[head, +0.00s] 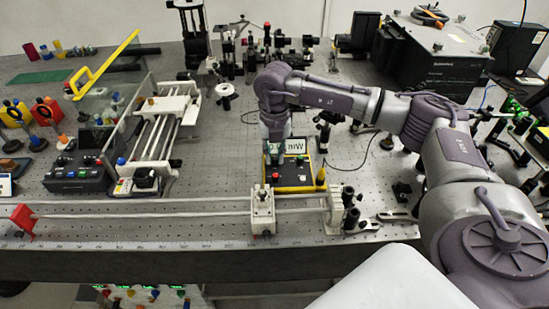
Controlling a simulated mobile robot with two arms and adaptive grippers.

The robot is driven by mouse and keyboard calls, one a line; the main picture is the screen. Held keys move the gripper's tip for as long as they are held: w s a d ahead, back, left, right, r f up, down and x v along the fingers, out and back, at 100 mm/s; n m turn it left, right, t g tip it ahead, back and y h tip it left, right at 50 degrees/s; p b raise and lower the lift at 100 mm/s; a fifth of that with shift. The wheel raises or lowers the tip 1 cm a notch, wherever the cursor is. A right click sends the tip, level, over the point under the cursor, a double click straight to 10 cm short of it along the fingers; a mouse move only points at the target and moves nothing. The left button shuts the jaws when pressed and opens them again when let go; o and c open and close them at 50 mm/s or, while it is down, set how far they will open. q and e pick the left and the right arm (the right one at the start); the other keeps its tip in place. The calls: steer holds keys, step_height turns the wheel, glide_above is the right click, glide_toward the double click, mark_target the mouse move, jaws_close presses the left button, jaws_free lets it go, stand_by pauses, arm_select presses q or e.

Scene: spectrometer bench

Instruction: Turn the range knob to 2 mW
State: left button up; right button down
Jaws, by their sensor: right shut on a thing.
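The power meter (298,178) is a black box with yellow edges on the optical table. Its small pale display (295,146) reads something like "MW"; the rest of the reading is too small or covered. My right gripper (273,158) points down onto the left part of the meter and is shut on what appears to be the range knob. The fingers hide the knob, so its pointer and the scale marks cannot be read. A red button (275,177) shows on the meter just in front of the gripper. My left gripper is not in view.
A rail with a white carriage (262,210) runs just in front of the meter. A glass panel with a yellow handle (105,65) and a roller frame (160,115) stand left. A black cable lies right of the meter.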

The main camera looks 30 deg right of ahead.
mark_target(275, 157)
steer(key=n+b, duration=0.2)
steer(key=n, duration=0.2)
steer(key=shift+f+n, duration=0.1)
steer(key=shift+n, duration=0.2)
steer(key=shift+n+b, duration=0.7)
steer(key=shift+n, duration=1.2)
steer(key=c, duration=1.1)
jaws_free()
steer(key=shift+r, duration=0.25)
step_height(275, 157, up, 12)
steer(key=shift+f, duration=0.1)
